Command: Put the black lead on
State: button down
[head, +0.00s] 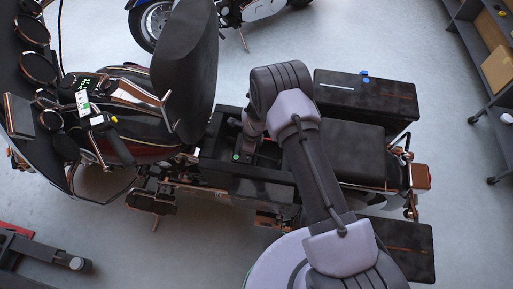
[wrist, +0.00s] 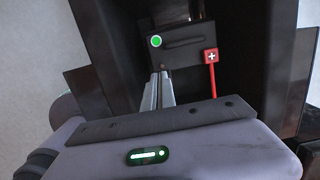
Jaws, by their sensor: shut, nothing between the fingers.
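The dark battery (wrist: 185,46) with a round green light sits in the open bay under the raised seat, at the top middle of the wrist view. The green light also shows in the head view (head: 236,156). A red lead (wrist: 212,82) with a white plus on its red end (wrist: 211,56) meets the battery's right side. My gripper (wrist: 160,78) is shut and empty, its grey fingers pointing at the battery's lower left part; whether they touch it I cannot tell. I cannot make out the black lead in either view; dark parts or my gripper may hide it.
The motorcycle's seat (head: 186,65) stands tipped up beside the bay. Dark bay walls (wrist: 283,60) close in around my gripper. A black side case (head: 365,92) lies behind my arm. A shelf (head: 485,75) stands at far right.

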jog(key=f, duration=0.1)
jog(key=a+f+b, duration=0.1)
jog(key=f+b, duration=0.1)
jog(key=shift+w+a+f+h, duration=0.15)
jog(key=shift+w+a+h, duration=0.15)
jog(key=shift+w+a, duration=0.05)
jog(key=shift+w+a+f+h+b, duration=0.1)
jog(key=shift+a+f+h+b, duration=0.15)
jog(key=shift+f+h+b, duration=0.3)
jog(key=shift+w+a+f+b, duration=0.15)
jog(key=shift+a+f+b, duration=0.1)
jog(key=shift+f+b, duration=0.5)
jog(key=shift+f, duration=0.1)
jog(key=shift+d, duration=0.1)
